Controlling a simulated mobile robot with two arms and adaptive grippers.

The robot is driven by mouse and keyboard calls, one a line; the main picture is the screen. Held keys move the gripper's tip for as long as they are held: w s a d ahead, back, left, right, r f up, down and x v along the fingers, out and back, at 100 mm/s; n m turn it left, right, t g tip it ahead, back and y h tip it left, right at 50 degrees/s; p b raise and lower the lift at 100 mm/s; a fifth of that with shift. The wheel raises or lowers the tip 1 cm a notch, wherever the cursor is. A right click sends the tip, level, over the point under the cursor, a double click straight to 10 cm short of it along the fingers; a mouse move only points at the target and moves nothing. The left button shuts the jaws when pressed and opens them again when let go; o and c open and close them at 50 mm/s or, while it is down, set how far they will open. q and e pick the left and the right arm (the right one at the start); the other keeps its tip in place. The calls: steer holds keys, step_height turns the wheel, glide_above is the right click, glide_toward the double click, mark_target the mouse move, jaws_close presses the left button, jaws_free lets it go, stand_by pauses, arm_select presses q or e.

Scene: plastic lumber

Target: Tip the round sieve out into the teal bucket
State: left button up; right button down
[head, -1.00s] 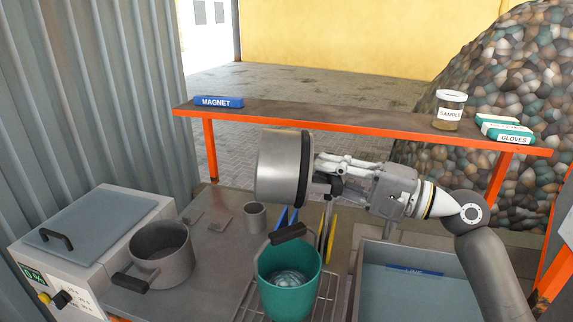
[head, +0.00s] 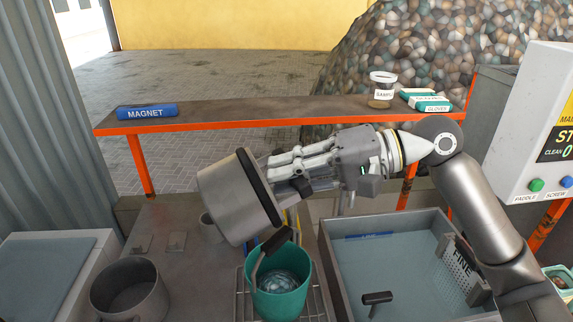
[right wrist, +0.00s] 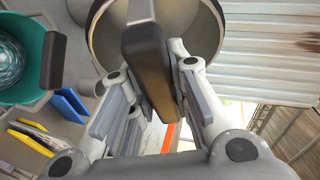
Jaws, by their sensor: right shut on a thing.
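The round sieve (head: 228,200), a grey metal drum with a dark rim band, is held in the air by my right gripper (head: 283,172). It is tilted, its body pointing down and left. In the right wrist view my right gripper (right wrist: 155,95) is shut on its dark handle (right wrist: 150,70), with the grey sieve (right wrist: 185,22) behind. Its contents cannot be made out. The teal bucket (head: 278,303) stands on a wire rack below and slightly right of the sieve, with a pale glassy mass inside. It also shows in the right wrist view (right wrist: 28,80). My left gripper is not in view.
A grey pot (head: 130,295) stands at the front left, and a small cup (head: 211,228) is behind the sieve. A grey basin (head: 385,270) is right of the bucket. An orange-edged shelf (head: 240,115) behind bears a magnet, a sample jar and gloves.

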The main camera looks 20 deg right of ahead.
steer(key=shift+a+r+n+g+h+p, duration=0.2)
steer(key=shift+a+r+h+p, duration=0.7)
steer(key=shift+p, duration=1.35)
steer(key=shift+a+r+n+g+h+p, duration=0.15)
steer(key=shift+a+r+n+h+p, duration=0.25)
steer(key=shift+r+h+p, duration=1.4)
steer(key=shift+a+r+n+g+h+p, duration=0.25)
steer(key=shift+a+r+p, duration=0.55)
steer(key=shift+p, duration=1.9)
steer(key=h+p, duration=0.1)
steer(key=p, duration=0.3)
steer(key=a+r+h+p, duration=0.1)
steer(key=p, duration=0.2)
steer(key=shift+r+n+h+p, duration=0.25)
steer(key=shift+p, duration=0.15)
steer(key=shift+a+h, duration=0.15)
steer(key=shift+h, duration=0.15)
steer(key=shift+a+r+h+p, duration=0.2)
steer(key=shift+r+h+p, duration=0.1)
steer(key=shift+h, duration=0.1)
steer(key=shift+a+h, duration=0.15)
steer(key=shift+h, duration=0.15)
steer(key=shift+w+a+r+n+h, duration=0.15)
steer(key=shift+a+r+n+h, duration=0.45)
steer(key=shift+h, duration=0.6)
steer(key=shift+r+h, duration=0.3)
steer(key=shift+a, duration=0.1)
